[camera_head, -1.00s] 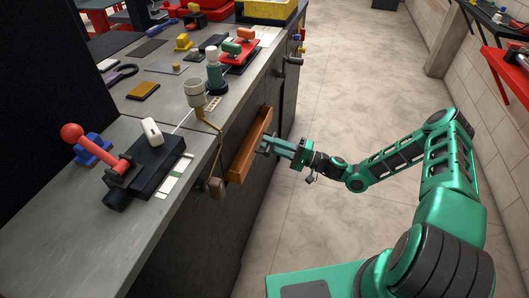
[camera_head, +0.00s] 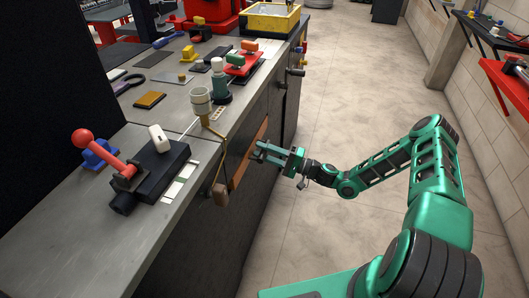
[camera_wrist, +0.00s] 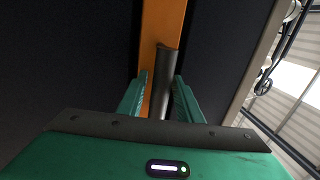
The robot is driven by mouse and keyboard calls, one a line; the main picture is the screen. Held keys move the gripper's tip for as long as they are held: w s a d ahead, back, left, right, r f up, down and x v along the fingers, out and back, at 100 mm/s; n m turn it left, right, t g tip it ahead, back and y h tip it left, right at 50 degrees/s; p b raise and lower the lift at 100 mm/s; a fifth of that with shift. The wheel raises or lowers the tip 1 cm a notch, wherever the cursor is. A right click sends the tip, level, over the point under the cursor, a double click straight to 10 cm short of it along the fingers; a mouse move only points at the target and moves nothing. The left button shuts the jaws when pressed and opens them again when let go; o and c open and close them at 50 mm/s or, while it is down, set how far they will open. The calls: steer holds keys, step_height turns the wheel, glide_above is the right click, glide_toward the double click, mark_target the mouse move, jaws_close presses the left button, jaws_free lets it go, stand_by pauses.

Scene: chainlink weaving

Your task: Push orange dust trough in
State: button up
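The orange dust trough (camera_head: 241,172) shows as a narrow strip in the dark side of the bench. Its front looks nearly level with that side; any small gap is hard to judge. My gripper (camera_head: 257,152) is at the middle of the trough front, its fingertips close to or against it. In the wrist view the two green fingers (camera_wrist: 160,92) are apart. A dark round bar (camera_wrist: 164,82) lies between them, nearer the right finger, in front of the orange trough face (camera_wrist: 164,22). Orange shows between the left finger and the bar, so the fingers are not closed on it.
A red-knobbed lever (camera_head: 83,138) and a pale cup (camera_head: 201,100) stand on the bench top. The floor (camera_head: 330,100) right of the bench is clear.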

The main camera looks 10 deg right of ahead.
steer(key=shift+s+a+f, duration=0.1)
steer(key=shift+s, duration=0.1)
steer(key=v, duration=1)
steer(key=shift+d, duration=0.5)
steer(key=s+n+g+h, duration=0.4)
steer(key=s+n+g, duration=0.1)
steer(key=s+g, duration=0.35)
steer(key=s+d+r+m+g+h, duration=0.1)
steer(key=s+d+r+h, duration=0.6)
steer(key=r, duration=0.3)
steer(key=s+d+r+m+g+h, duration=0.1)
steer(key=s+d+r+g+h, duration=0.1)
steer(key=s+d+r+h, duration=0.5)
steer(key=s+d+r+m, duration=0.1)
steer(key=s+r, duration=0.3)
steer(key=s, duration=0.3)
steer(key=s+d+r+m+t, duration=0.1)
steer(key=s+r+m, duration=0.1)
steer(key=s+r, duration=0.3)
steer(key=shift+s+d+r+y, duration=0.3)
steer(key=shift+s+d+y, duration=0.1)
steer(key=shift+s, duration=0.6)
